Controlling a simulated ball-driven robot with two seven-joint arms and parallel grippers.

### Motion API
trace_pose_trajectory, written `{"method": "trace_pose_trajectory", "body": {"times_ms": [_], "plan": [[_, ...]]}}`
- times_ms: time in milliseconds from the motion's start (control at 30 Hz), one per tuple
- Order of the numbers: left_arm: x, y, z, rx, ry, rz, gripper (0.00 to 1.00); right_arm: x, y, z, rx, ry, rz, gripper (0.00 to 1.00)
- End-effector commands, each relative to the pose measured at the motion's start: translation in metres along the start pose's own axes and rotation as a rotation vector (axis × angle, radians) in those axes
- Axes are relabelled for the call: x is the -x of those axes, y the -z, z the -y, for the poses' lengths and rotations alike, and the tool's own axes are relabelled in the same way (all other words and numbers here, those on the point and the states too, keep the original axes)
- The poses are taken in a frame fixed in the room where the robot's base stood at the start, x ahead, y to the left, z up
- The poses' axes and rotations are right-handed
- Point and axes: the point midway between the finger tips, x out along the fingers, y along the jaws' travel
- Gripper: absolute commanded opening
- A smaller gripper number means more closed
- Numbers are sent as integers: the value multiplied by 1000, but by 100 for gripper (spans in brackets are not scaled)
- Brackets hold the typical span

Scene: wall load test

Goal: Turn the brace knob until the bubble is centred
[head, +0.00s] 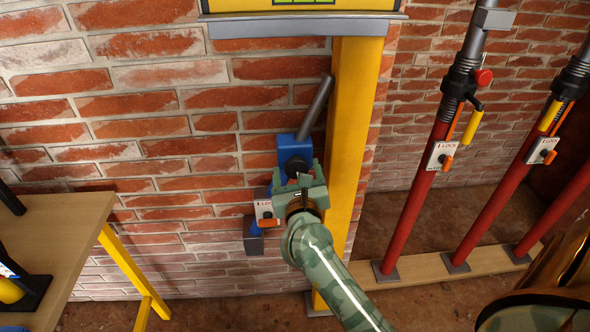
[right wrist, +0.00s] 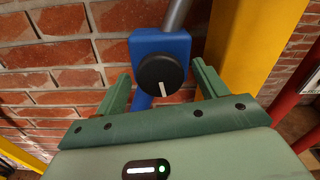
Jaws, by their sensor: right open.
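The brace knob (right wrist: 160,78) is round and black with a white mark pointing down. It sits on the blue housing (right wrist: 170,43) at the foot of a slanted grey tube. In the head view the knob (head: 296,166) is partly covered by my right gripper (head: 298,178). In the right wrist view my right gripper (right wrist: 161,78) is open, its green jaws on either side of the knob with gaps showing. Contact cannot be told. At the top of the head view only a strip of a green-yellow window (head: 304,2) shows; no bubble can be made out. My left gripper is not in view.
A yellow post (head: 353,120) stands close right of the knob, before a brick wall (head: 150,130). A lock plate (head: 264,210) with an orange lever is below left. Red props (head: 415,190) stand at right. A wooden table (head: 60,230) is at left.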

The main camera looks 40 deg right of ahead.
Motion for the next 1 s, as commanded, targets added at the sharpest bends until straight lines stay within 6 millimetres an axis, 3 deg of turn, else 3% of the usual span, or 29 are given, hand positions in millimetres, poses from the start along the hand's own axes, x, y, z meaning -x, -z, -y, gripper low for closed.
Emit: {"method": "trace_pose_trajectory", "body": {"times_ms": [67, 200, 367, 700, 1000], "plan": [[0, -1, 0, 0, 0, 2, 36, 0, 0, 0, 0, 0, 0, 66], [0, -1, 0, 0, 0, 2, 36, 0, 0, 0, 0, 0, 0, 28], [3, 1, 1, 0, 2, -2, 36, 0, -1, 0, 14, 0, 0, 28], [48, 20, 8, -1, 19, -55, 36, 0, -6, 1, 330, 0, 1, 28], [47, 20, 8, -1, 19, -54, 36, 0, 1, 0, 369, 0, -1, 28]]}}
